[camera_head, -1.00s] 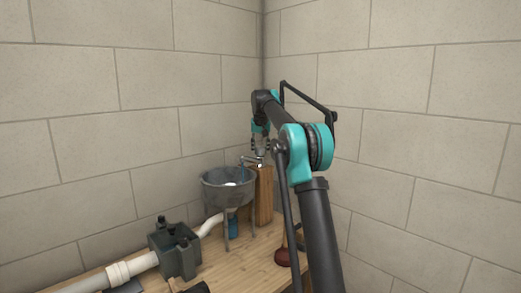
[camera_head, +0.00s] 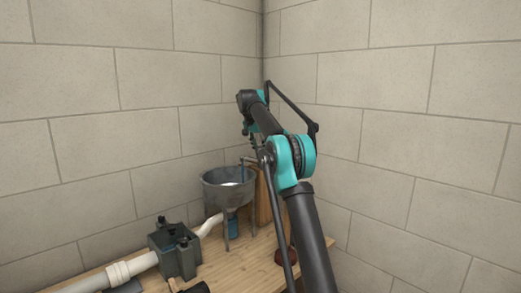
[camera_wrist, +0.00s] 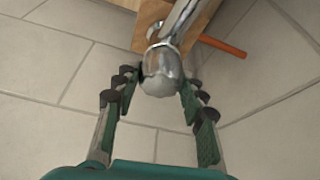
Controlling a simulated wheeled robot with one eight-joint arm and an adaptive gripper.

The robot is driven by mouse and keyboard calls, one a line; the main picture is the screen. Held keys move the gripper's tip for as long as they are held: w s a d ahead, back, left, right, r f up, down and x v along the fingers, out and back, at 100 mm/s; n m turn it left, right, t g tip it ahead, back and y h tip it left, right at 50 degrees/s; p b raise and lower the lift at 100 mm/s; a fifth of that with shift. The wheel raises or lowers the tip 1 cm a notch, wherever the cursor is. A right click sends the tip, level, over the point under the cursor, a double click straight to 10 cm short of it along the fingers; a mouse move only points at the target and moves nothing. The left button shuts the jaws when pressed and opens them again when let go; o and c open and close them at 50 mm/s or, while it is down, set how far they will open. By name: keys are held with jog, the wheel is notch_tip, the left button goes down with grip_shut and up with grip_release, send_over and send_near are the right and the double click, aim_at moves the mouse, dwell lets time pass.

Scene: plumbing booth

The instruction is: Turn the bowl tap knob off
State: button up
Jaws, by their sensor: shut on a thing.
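In the wrist view, the shiny metal tap knob (camera_wrist: 160,72) sits between the green-padded fingers of my gripper (camera_wrist: 160,88), which is shut on it. The tap's metal body (camera_wrist: 184,20) runs up to the right from the knob. In the head view, the tap (camera_head: 249,160) shows beside the grey metal bowl (camera_head: 228,192), at the bowl's upper right. The bowl stands on legs. My fingers and the knob are mostly hidden behind my own arm in the head view.
A wooden post (camera_head: 263,200) stands right behind the bowl on the wooden bench (camera_head: 240,268). A dark vise-like block (camera_head: 173,252) and a white pipe (camera_head: 130,268) are at the front left. A dark red object (camera_head: 291,256) is partly behind my arm. Tiled walls close the corner.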

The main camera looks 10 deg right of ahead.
jog(key=shift+m+g+h, duration=0.4)
jog(key=shift+m+g, duration=0.2)
jog(key=shift+m, duration=1.3)
jog(key=o, duration=1.2)
jog(key=shift+c, duration=0.2)
jog(key=shift+r, duration=0.1)
jog(key=shift+s+a+r, duration=0.1)
jog(key=shift+a+r, duration=0.15)
jog(key=shift+r, duration=0.3)
jog(key=s+a, duration=0.5)
jog(key=a, duration=0.6)
